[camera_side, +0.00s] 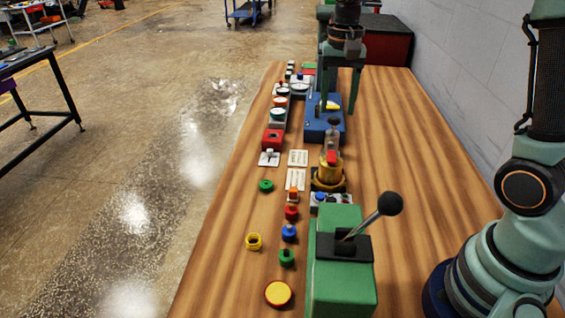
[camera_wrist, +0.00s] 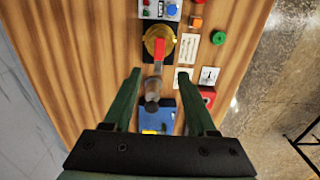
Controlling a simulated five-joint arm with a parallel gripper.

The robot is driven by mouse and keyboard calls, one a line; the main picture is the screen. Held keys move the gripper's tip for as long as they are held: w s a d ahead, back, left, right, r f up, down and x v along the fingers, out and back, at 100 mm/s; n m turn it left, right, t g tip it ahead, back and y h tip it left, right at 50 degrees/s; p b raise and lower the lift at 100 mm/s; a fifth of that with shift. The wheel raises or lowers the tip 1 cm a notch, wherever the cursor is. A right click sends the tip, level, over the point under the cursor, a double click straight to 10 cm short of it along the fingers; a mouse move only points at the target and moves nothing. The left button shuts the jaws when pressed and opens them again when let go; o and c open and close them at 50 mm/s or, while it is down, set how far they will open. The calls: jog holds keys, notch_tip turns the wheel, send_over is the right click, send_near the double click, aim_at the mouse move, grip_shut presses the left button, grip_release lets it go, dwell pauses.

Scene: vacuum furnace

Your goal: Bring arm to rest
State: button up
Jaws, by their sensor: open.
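My gripper (camera_side: 339,103) is at the far end of the wooden bench in the side view, pointing down above a blue box (camera_side: 312,128). Its two green fingers are apart with nothing held between them. In the wrist view my gripper (camera_wrist: 160,75) shows both fingers spread wide. A grey-brown knob (camera_wrist: 152,90) shows between them in that picture, and the blue box (camera_wrist: 158,120) lies partly below it. I cannot tell the exact height of the fingertips over the bench.
A gold-based device with a red part (camera_side: 330,170) stands mid-bench. A green lever box (camera_side: 340,275) with a black ball handle (camera_side: 390,203) stands nearest. Several buttons and small parts line the left side. A grey wall (camera_side: 450,80) bounds the right. Bare wood lies right of the devices.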

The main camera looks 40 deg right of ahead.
jog(key=s+a+r+n+t, duration=0.1)
jog(key=s+a+n+t, duration=0.1)
jog(key=s+n, duration=0.2)
jog(key=s+a+r+n+t, duration=0.1)
jog(key=s+r+n+t, duration=0.1)
jog(key=s+n, duration=0.3)
jog(key=shift+s+a+t, duration=0.4)
jog(key=shift+s+t, duration=0.4)
jog(key=shift+s, duration=0.8)
jog(key=shift+r, duration=0.15)
